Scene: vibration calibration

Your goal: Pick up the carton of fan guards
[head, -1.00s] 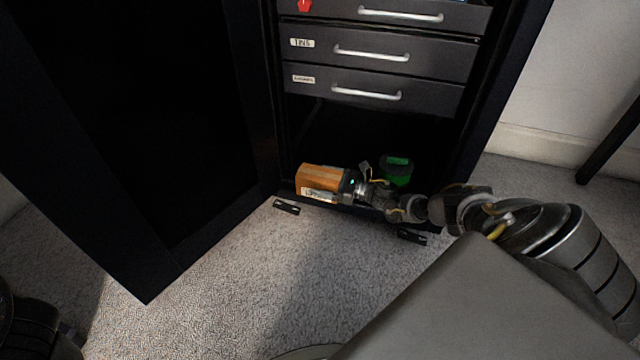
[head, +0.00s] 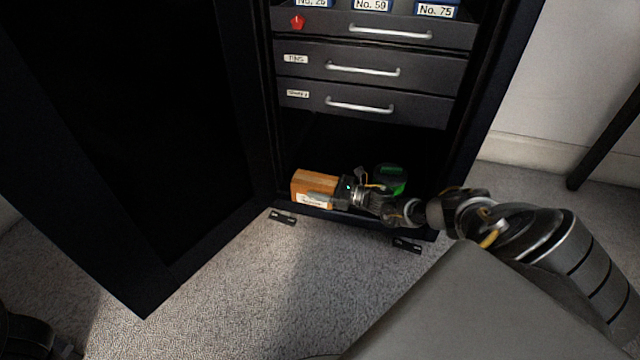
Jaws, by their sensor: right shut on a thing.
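The carton (head: 314,183) is an orange-brown box with a white label on its front, at the bottom left of the open cabinet's lower bay. The label's print is too small to read. My right gripper (head: 332,192) reaches in from the right and is shut on the carton's right side. I cannot tell whether the carton rests on the cabinet floor or is lifted. At the lower left edge only a dark part of my left arm shows; its gripper is out of view.
A green and dark round item (head: 391,178) stands behind my right wrist in the bay. Drawers with silver handles (head: 360,106) are above. The open cabinet door (head: 130,150) blocks the left. Carpet (head: 230,290) in front is clear.

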